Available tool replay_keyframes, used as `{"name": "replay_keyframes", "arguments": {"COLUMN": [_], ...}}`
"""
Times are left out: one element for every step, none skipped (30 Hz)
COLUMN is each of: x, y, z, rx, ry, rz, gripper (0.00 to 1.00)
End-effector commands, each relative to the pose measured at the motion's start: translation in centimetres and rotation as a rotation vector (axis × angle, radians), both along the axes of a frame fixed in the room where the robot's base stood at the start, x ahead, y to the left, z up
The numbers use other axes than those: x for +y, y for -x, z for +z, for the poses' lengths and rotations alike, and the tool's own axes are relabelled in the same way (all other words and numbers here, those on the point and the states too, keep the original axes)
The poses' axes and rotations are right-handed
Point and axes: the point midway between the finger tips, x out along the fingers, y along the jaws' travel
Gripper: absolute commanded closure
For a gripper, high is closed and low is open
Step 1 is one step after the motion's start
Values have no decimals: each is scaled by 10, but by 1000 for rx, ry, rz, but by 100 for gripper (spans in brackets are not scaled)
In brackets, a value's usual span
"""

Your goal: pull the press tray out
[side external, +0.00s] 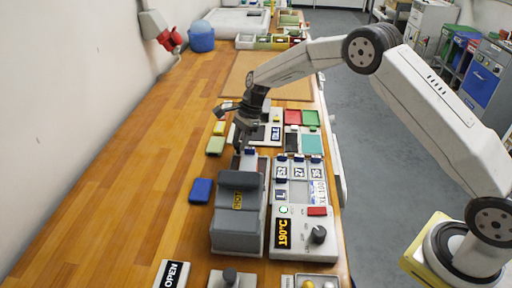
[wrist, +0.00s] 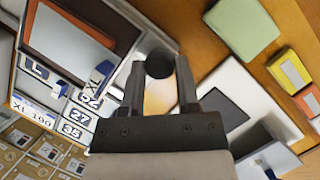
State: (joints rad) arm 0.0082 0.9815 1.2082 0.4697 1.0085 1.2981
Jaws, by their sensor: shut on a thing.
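The grey press (side external: 237,205) with its yellow label stands on the bench, left of the controller box. The press tray (side external: 251,163) shows as a small pale part at the far end of the press. In the wrist view what looks like the tray, a pale plate with an orange edge (wrist: 62,45), is at the upper left. My gripper (side external: 242,143) is down at the far end of the press. In the wrist view its fingers are shut on a dark round knob (wrist: 159,64), apparently the tray's handle. How the knob joins the tray is hidden.
The controller (side external: 303,232) with a dial and a 190°C display stands right of the press. Numbered bins (side external: 298,171) lie beyond it. A white device with a dark screen (side external: 270,134) is close behind my gripper. A blue block (side external: 201,190) lies left; the bench further left is clear.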

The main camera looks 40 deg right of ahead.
Motion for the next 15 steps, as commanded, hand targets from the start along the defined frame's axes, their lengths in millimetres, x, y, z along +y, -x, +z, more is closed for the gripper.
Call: {"name": "replay_keyframes", "arguments": {"x": [-1, -2, -2, -3, -3, -3, -3, -2, -2, -2, -2, -2, -2, -2, -2], "y": [-3, -4, -4, -4, -4, -4, -4, -4, -4, -4, -4, -4, -4, -4, -4], "z": [1, 1, 1, 1, 1, 1, 1, 1, 1, 1, 1, 1, 1, 1, 1], "rx": [-5, -5, -5, -4, -4, -4, -4, -4, -4, -4, -4, -4, -4, -4, -4], "ry": [0, 0, 0, 0, 0, 0, 0, 0, 0, 0, 0, 0, 0, 0, 0], "rz": [-1, -1, 0, 0, 0, 0, 0, 0, 0, 0, 0, 0, 0, 0, 1], "gripper": [100, 100, 100, 100, 100, 100, 100, 100, 100, 100, 100, 54, 45, 45, 45]}}
